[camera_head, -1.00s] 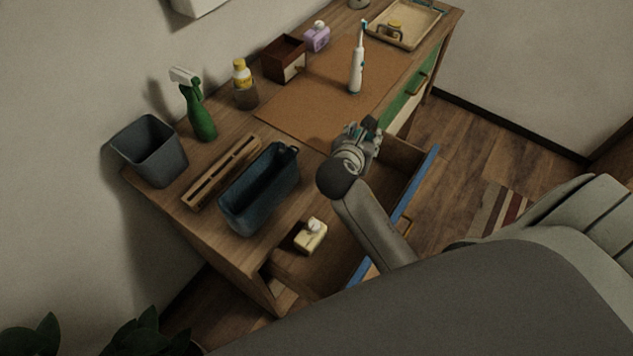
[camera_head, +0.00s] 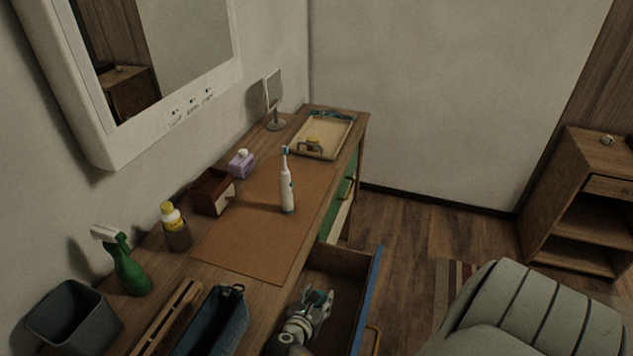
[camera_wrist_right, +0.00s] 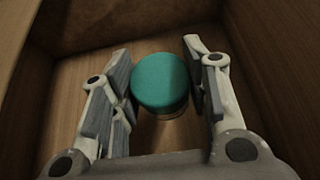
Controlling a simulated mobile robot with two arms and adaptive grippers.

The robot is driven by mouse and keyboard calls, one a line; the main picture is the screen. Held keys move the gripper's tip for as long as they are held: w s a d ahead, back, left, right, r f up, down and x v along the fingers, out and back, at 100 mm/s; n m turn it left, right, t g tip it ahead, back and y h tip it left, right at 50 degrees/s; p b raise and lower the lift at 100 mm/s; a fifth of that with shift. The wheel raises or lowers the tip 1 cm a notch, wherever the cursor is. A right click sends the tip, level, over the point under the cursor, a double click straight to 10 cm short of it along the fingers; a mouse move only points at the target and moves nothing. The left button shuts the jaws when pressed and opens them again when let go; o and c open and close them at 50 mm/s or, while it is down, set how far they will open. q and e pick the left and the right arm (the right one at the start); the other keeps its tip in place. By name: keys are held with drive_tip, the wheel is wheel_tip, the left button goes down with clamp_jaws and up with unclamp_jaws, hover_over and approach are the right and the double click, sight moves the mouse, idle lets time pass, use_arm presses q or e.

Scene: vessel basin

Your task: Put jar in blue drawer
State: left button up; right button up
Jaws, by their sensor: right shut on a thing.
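The jar with a round teal lid (camera_wrist_right: 160,82) is between the fingers of my right gripper (camera_wrist_right: 165,88), which is shut on it. Its body is mostly hidden under the lid. In the head view my right gripper (camera_head: 318,303) is inside the open drawer, whose front is blue (camera_head: 368,300); a bit of teal shows at its fingers. In the wrist view the drawer's wooden floor and walls (camera_wrist_right: 278,70) surround the jar. I cannot tell whether the jar touches the floor. My left gripper is not in view.
On the desk stand a toothbrush (camera_head: 287,185), a brown box (camera_head: 213,192), a blue-grey bin (camera_head: 212,325), a wooden rack (camera_head: 170,318) and a green spray bottle (camera_head: 127,265). A tray (camera_head: 325,140) lies at the far end. A green drawer (camera_head: 340,200) is beyond the blue one.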

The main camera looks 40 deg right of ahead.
drive_tip(key=shift+f+b, duration=0.5)
drive_tip(key=shift+f, duration=1.9)
drive_tip(key=shift+f, duration=0.1)
drive_tip(key=o, duration=1.1)
drive_tip(key=shift+c, duration=0.2)
